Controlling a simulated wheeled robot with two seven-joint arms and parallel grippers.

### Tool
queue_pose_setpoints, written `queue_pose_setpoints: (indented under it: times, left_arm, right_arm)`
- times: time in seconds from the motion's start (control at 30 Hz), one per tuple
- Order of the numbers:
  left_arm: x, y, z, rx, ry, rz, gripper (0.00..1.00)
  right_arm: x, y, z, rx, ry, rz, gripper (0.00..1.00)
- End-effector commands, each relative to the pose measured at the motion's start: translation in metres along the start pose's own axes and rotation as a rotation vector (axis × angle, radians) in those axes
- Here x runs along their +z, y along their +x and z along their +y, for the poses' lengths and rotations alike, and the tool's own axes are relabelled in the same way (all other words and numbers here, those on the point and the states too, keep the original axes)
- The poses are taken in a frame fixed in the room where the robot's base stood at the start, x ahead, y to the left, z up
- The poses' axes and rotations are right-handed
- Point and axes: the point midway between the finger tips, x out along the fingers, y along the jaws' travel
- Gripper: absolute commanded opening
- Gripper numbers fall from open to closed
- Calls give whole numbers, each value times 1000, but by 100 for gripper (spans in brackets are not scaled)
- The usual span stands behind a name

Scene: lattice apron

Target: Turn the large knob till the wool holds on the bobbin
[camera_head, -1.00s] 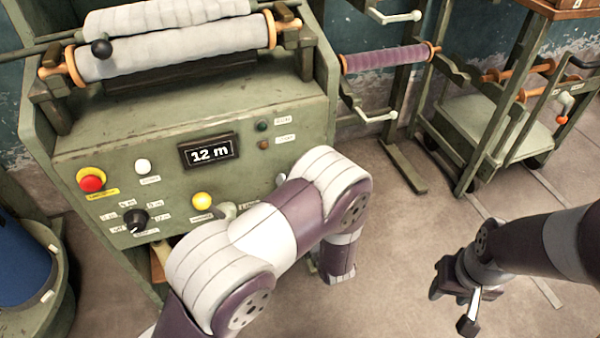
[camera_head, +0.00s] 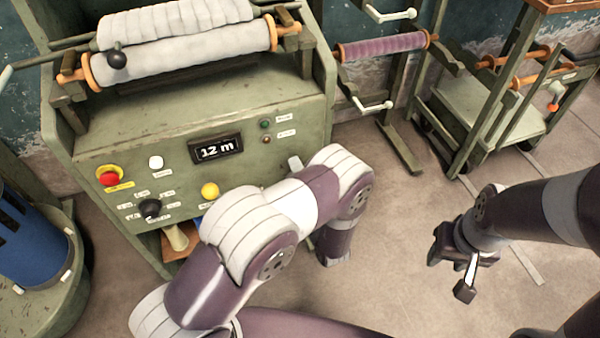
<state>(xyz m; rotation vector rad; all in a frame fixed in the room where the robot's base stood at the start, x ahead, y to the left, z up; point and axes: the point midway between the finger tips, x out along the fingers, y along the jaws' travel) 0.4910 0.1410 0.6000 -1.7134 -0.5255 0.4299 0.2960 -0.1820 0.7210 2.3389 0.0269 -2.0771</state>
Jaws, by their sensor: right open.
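The large black knob (camera_head: 149,208) sits low on the left of the green machine's front panel, with small labels around it. It is clear of both arms. The pale wool (camera_head: 180,58) is wound on a bobbin with orange end discs (camera_head: 89,73) at the top of the machine. My right gripper (camera_head: 463,270) is open and empty over the floor at the right, far from the knob.
A red button (camera_head: 109,178), a white button (camera_head: 156,162) and a yellow button (camera_head: 210,191) share the panel. A blue drum (camera_head: 30,245) stands at the left. A rack holds a purple bobbin (camera_head: 383,46); a green cart (camera_head: 480,110) stands behind the right arm. Floor between is clear.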

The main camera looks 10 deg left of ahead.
Motion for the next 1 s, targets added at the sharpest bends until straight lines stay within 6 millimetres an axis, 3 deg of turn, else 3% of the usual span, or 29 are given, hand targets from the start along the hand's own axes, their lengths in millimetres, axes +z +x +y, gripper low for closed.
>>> queue_pose_setpoints:
  times: [0.7,0.73,0.77,1.0]
  left_arm:
    - [-3,0,0,-1,67,7,59]
    - [-3,0,0,-1,67,7,92]
    - [-3,0,0,-1,67,7,100]
    - [-2,-1,0,0,69,4,100]
  right_arm:
    - [-1,-5,0,0,0,0,43]
    - [-1,-5,0,0,0,0,43]
    - [-1,-5,0,0,0,0,43]
    - [-1,-5,0,0,0,0,43]
